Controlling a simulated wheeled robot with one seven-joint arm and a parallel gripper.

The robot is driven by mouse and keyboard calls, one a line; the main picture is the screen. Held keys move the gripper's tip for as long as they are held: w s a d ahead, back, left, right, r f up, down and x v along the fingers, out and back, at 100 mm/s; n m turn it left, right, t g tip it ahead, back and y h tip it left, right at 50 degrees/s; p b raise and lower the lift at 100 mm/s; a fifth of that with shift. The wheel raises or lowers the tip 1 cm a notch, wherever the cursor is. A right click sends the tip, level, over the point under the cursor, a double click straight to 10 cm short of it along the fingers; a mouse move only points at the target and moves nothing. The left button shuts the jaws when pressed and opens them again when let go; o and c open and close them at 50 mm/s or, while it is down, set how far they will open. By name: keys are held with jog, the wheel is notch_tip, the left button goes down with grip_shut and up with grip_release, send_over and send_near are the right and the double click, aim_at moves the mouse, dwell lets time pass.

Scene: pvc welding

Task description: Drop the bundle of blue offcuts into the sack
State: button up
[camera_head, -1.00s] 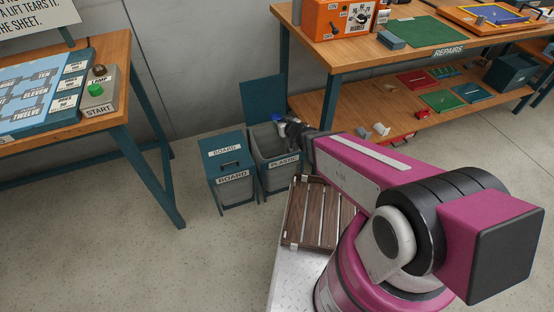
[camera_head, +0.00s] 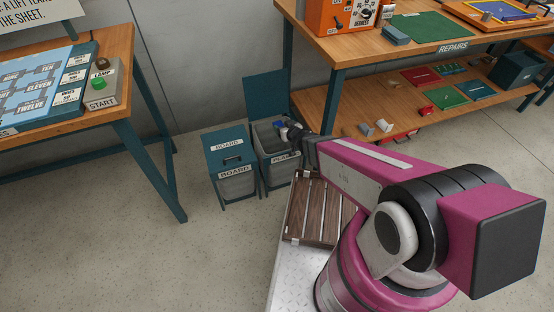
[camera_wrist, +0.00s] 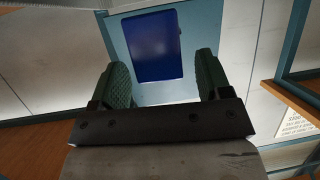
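In the wrist view the bundle (camera_wrist: 155,45) is a dark blue block, slightly tilted, just beyond my fingertips. My gripper (camera_wrist: 163,78) has its two dark green pads apart. My gripper (camera_head: 290,128) hides part of the sack's mouth.
A lidded BOARD bin (camera_head: 231,160) stands left of the sack. The raised teal lid (camera_head: 265,97) is behind it. A repairs bench (camera_head: 345,58) with a lower shelf is to the right, and a wooden table (camera_head: 118,62) to the left. A slatted crate (camera_head: 315,212) lies close in front.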

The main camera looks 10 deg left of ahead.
jog(key=shift+o, duration=0.4)
jog(key=v, duration=1.1)
jog(key=shift+a, duration=0.1)
